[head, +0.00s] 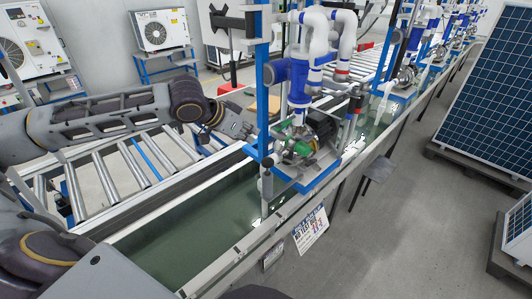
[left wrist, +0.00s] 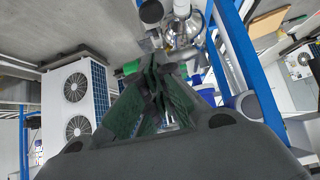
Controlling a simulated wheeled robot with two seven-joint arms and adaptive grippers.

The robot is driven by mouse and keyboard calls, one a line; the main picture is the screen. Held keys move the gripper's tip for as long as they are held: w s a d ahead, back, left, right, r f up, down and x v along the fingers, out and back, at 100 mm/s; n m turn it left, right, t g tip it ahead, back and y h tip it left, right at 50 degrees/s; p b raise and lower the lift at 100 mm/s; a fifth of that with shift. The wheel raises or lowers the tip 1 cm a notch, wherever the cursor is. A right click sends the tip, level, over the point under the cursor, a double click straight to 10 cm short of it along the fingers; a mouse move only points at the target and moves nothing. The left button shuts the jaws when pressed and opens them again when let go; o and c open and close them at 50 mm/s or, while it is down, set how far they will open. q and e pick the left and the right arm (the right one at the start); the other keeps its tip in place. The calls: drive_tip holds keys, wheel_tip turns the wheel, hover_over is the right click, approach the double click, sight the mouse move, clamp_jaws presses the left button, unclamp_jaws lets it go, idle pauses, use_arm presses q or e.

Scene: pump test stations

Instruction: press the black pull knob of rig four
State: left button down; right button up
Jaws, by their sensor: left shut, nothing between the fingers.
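My left gripper (head: 258,138) reaches in from the left to the blue frame of the nearest pump rig (head: 300,130). Its fingertips are partly hidden behind the frame post in the head view. In the left wrist view the dark green fingers (left wrist: 160,92) are shut together with nothing held. Dark round parts of the rig (left wrist: 151,12) show beyond the fingertips there. I cannot tell for sure which part is the black pull knob, nor whether the fingers touch anything. No readable number marks this rig as rig four. My right gripper is not in view.
A roller conveyor (head: 120,172) lies behind the green bench top (head: 185,228), whose near part is clear. A placard (head: 311,229) hangs on the bench front. More rigs line up toward the back right. Solar panels (head: 490,95) stand on the right; white fan units (head: 160,30) stand behind.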

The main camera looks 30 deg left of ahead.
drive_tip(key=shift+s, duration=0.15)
use_arm(q)
hover_over(267, 161)
drive_tip(key=shift+s+a+f, duration=0.1)
drive_tip(key=shift+s+f, duration=0.05)
drive_tip(key=shift+f, duration=1.5)
drive_tip(key=shift+s+f, duration=0.15)
drive_tip(key=shift+f, duration=1.5)
drive_tip(key=shift+w+f, duration=0.2)
drive_tip(key=shift+f, duration=0.05)
wheel_tip(267, 161, down, 3)
drive_tip(key=shift+r, duration=0.1)
drive_tip(key=shift+f, duration=0.65)
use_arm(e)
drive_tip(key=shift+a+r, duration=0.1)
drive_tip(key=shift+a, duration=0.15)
